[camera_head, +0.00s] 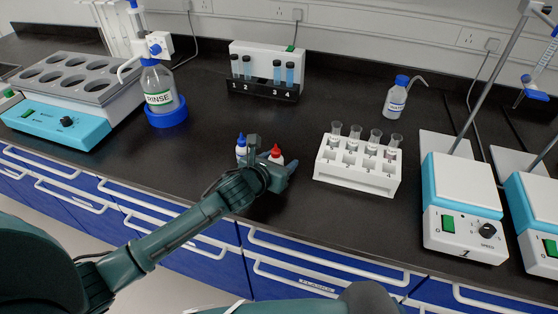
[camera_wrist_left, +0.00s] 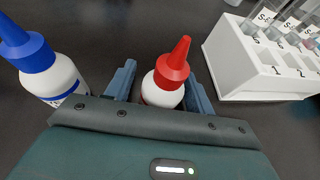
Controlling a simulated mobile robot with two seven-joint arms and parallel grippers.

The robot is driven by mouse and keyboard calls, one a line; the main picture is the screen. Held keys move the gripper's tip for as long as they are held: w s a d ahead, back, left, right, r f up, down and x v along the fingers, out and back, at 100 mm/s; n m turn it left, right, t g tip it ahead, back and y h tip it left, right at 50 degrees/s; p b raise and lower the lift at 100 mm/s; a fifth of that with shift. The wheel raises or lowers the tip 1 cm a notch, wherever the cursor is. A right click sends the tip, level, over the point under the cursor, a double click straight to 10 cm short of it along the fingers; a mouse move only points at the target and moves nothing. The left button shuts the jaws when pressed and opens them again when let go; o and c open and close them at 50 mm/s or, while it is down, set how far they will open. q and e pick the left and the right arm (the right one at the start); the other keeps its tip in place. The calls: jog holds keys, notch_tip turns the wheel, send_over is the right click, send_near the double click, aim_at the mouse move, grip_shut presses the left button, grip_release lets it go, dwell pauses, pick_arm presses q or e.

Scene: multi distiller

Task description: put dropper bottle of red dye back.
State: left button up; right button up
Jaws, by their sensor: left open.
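The dropper bottle of red dye (camera_head: 276,153) has a white body and a red cap. It stands upright on the dark bench. In the left wrist view the red-capped bottle (camera_wrist_left: 169,77) sits between the two fingers of my left gripper (camera_wrist_left: 165,90), which is open around it. In the head view the left gripper (camera_head: 278,168) is low at the bench, partly hiding the bottle. A blue-capped dropper bottle (camera_head: 241,146) stands just left of it, outside the fingers, also in the left wrist view (camera_wrist_left: 48,65). My right gripper is not visible.
A white rack (camera_head: 355,179) with several tubes stands to the right. A numbered black-and-white tube holder (camera_head: 265,88), a RINSE bottle (camera_head: 159,90) and a WATER bottle (camera_head: 395,99) stand farther back. Stirrer plates (camera_head: 462,215) are at right. Bench between the gripper and white rack is clear.

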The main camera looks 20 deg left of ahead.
pick_arm(q)
jog(key=shift+r, duration=0.1)
jog(key=shift+s+r, duration=0.15)
jog(key=v, duration=1.1)
jog(key=shift+s+a+r+p, duration=0.1)
jog(key=shift+s+p, duration=0.2)
jog(key=shift+p, duration=0.05)
